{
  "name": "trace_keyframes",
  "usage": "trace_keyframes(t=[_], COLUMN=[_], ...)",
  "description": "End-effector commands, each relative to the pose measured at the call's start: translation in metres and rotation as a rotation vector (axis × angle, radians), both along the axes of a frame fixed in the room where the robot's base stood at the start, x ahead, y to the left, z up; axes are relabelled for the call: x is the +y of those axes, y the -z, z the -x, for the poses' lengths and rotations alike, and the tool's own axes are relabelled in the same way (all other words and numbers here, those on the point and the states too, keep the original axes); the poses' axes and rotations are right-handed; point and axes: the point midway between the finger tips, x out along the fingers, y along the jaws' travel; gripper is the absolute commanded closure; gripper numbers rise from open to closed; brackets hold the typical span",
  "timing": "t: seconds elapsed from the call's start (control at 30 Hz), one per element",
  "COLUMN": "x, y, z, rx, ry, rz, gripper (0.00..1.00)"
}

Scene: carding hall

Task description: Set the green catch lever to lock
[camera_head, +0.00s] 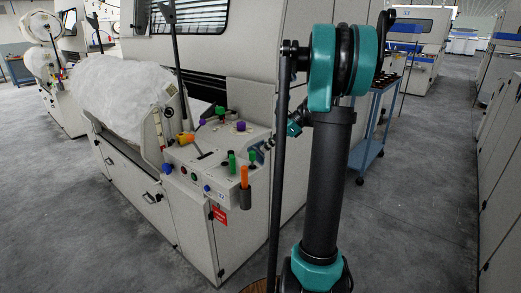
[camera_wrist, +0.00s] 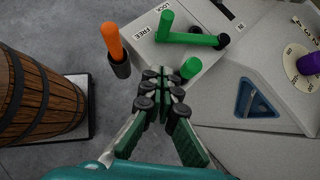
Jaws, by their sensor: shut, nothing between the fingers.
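The green catch lever (camera_wrist: 190,39) lies across a pale panel in the wrist view, its pivot at the right and its upright grip at the left end. Its arm points left toward the FREE label (camera_wrist: 138,33); the LOCK label (camera_wrist: 163,7) is above the grip. My gripper (camera_wrist: 160,92) is shut and empty, below the lever in the picture and apart from it. A second green handle (camera_wrist: 190,68) shows just right of the fingertips; I cannot tell whether they touch. In the head view, the machine's control panel (camera_head: 205,160) shows; my gripper is not clearly visible there.
An orange handle (camera_wrist: 113,42) stands in a dark holder left of the lever. A wooden barrel (camera_wrist: 40,98) is at the left. A purple knob (camera_wrist: 309,64) sits on a dial at the right. A blue cart (camera_head: 368,150) stands behind my arm. The floor at right is clear.

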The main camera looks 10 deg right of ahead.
Motion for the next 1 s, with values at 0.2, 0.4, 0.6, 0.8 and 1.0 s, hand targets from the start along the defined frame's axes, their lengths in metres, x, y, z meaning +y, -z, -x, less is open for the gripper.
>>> trace_keyframes(t=[0.2,0.4,0.6,0.8,1.0], x=[0.030,0.056,0.083,0.094,0.094], y=[0.030,0.058,0.057,0.057,0.057], z=[-0.008,-0.015,-0.022,-0.025,-0.025], rx=[-0.001,-0.001,-0.001,-0.001,0.000], ry=[-0.004,-0.002,-0.002,-0.001,0.000], rz=[0.000,0.000,0.000,0.000,0.000], gripper=[1.00,1.00,1.00,1.00,1.00])
